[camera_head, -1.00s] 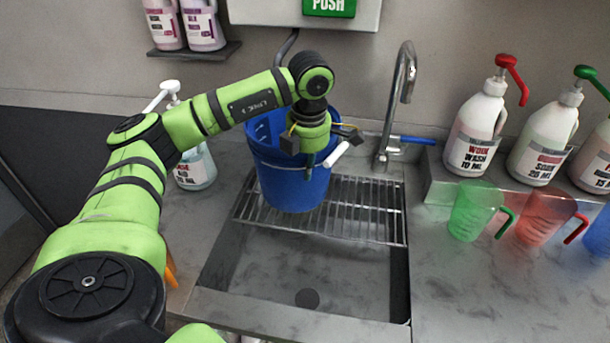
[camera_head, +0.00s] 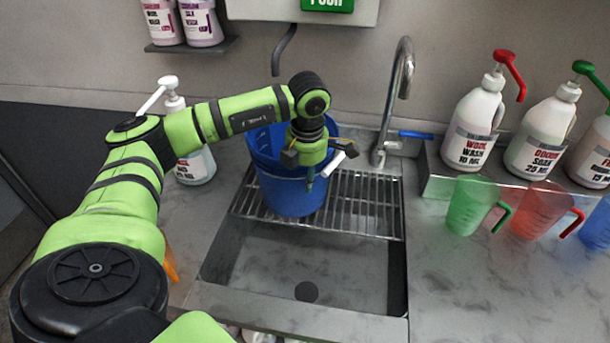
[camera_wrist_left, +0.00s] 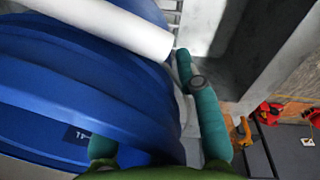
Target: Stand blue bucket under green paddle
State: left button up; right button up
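The blue bucket (camera_head: 290,192) is upright over the wire rack across the sink; its base appears at or just above the rack. One teal finger shows in full in the left wrist view; the other is partly hidden. The green paddle (camera_head: 328,4) is on the wall box at the top, with a dark spout (camera_head: 276,66) below, above the bucket's back left. My right gripper is out of view.
The tap (camera_head: 402,75) with a blue lever stands right of the bucket. A white pump bottle (camera_head: 195,165) stands close on the left. Green (camera_head: 468,208) and red (camera_head: 540,210) jugs and several pump bottles are at right. The front of the sink (camera_head: 300,265) is clear.

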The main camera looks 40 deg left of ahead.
pick_arm(q)
jog(key=shift+r, duration=0.4)
jog(key=r+b, duration=0.1)
jog(key=r, duration=0.1)
jog(key=r+b, duration=0.1)
jog(key=r, duration=0.4)
jog(key=shift+s+d+b, duration=0.15)
jog(key=shift+d+b, duration=0.2)
jog(key=shift+b, duration=0.05)
notch_tip(320, 180, up, 3)
jog(key=shift+s+d+r, duration=0.1)
jog(key=shift+s+r+p, duration=0.1)
jog(key=shift+r+p, duration=0.2)
jog(key=shift+r, duration=0.35)
